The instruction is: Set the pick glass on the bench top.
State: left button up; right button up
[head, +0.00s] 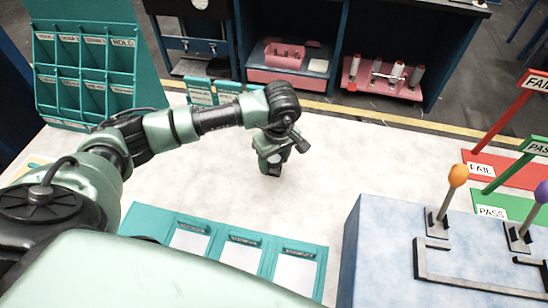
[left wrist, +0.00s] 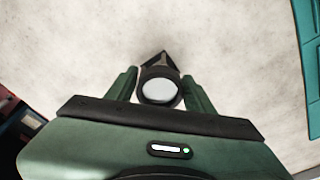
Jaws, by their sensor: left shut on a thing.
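The pick glass (left wrist: 160,90) shows in the left wrist view as a small dark piece with a round, pale lens, held between the two green fingers. In the head view it is the dark piece (head: 273,169) low at the fingertips, partly hidden by the gripper. My left gripper (head: 272,160) is shut on it and points down over the pale bench top (head: 330,150). I cannot tell whether the pick glass touches the surface. My right gripper is not in view.
A teal card rack (head: 95,60) stands at the back left. A teal tray with white cards (head: 235,250) lies in front. A blue-grey box with levers (head: 450,270) stands front right. Red FAIL (head: 515,168) and green PASS (head: 515,205) areas are at right. Bare bench surrounds the gripper.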

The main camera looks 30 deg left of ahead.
pick_arm(q)
jog(key=shift+f, duration=0.2)
jog(key=shift+f+b, duration=0.2)
jog(key=shift+b, duration=0.1)
jog(key=o, duration=1.4)
jog(key=shift+r, duration=0.1)
jog(key=shift+r, duration=0.1)
